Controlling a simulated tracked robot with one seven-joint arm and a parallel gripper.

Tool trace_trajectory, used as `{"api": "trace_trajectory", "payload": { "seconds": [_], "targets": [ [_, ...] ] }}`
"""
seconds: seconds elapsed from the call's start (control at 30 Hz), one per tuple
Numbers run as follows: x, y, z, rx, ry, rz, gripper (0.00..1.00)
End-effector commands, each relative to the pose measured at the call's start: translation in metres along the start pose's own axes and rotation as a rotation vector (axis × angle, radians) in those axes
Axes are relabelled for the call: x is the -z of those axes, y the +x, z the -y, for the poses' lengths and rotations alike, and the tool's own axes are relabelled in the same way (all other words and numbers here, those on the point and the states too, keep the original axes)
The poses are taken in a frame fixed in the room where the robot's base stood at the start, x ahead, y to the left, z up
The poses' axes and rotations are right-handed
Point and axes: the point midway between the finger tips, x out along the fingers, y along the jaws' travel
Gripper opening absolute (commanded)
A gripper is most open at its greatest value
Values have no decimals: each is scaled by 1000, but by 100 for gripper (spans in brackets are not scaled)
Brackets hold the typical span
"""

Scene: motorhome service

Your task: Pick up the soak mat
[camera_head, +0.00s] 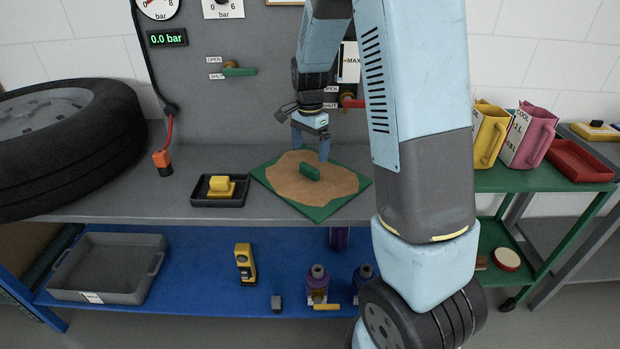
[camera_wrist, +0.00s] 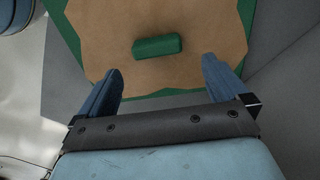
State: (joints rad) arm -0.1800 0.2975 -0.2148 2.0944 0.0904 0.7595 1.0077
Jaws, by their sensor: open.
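The soak mat (camera_head: 269,180) is a green square with a large brown patch, lying flat on the grey bench; a green block-shaped grip (camera_head: 309,172) stands at its middle. The wrist view shows the mat's brown surface (camera_wrist: 200,30) and the green grip (camera_wrist: 157,47) ahead of the fingers. My gripper (camera_head: 311,146) is over the far part of the mat, fingers pointing down. In the wrist view my gripper (camera_wrist: 160,85) is open and empty, with the green grip lying beyond and between its two fingertips, not touching them.
A black tray with a yellow block (camera_head: 221,186) sits left of the mat. A tyre (camera_head: 70,140) fills the bench's left end. Gauges and valve handles are on the back panel (camera_head: 270,45). Yellow and pink jugs (camera_head: 528,138) stand on the green cart at right. Bottles stand on the blue lower shelf.

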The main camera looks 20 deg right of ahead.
Motion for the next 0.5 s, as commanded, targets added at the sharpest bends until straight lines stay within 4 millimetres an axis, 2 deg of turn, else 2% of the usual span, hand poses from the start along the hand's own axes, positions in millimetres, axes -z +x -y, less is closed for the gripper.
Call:
{"api": "trace_trajectory", "payload": {
  "seconds": [0.1,0.33,0.5],
  "targets": [
    [0,13,0,-1,-1,0,100],
    [-1,25,-1,0,-1,1,100],
    [-6,48,-4,-1,-1,1,100]
  ]
}}
